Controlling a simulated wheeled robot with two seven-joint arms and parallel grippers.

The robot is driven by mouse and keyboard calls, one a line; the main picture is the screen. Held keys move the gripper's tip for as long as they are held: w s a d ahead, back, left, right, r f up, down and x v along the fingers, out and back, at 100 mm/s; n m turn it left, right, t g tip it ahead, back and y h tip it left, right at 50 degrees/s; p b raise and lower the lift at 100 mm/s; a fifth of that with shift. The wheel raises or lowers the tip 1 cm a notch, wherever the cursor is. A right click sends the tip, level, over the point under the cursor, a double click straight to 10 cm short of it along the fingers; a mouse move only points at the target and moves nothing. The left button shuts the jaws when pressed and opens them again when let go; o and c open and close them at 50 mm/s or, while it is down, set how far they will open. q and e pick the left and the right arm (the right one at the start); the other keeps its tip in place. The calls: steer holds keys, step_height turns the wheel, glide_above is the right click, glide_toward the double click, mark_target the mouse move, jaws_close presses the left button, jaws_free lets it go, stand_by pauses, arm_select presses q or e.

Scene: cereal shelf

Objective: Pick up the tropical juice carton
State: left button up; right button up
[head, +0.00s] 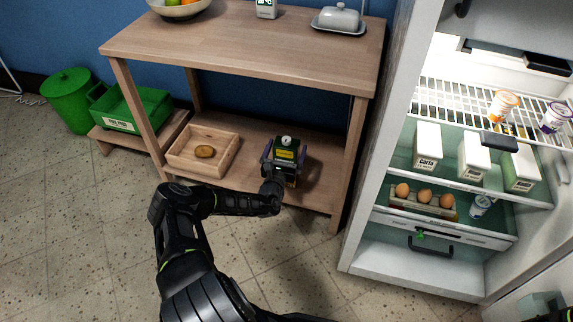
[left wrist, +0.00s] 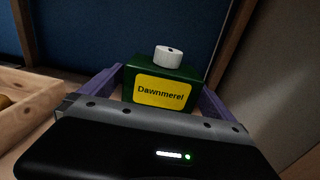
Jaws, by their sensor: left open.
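A dark green carton (head: 287,145) with a yellow label and a white cap stands upright on the lower shelf of the wooden table. In the left wrist view the carton (left wrist: 190,74) shows close up, and its label reads "Dawnmere!". No word about tropical juice is legible. My left gripper (head: 285,155) is open at the carton, with one purple finger on each side of it. Whether the fingers touch it I cannot tell. The carton's lower part is hidden behind my gripper. My right gripper is not in view.
A wooden tray (head: 228,156) holding a potato-like item (head: 205,151) sits left of the carton. A table leg (head: 345,170) stands to the right. The open fridge (head: 375,200) with several cartons and eggs is further right. The tabletop (head: 240,45) overhangs the shelf.

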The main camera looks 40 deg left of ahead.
arm_select(q)
steer(key=shift+c, duration=0.4)
steer(key=c, duration=2)
steer(key=shift+r, duration=0.1)
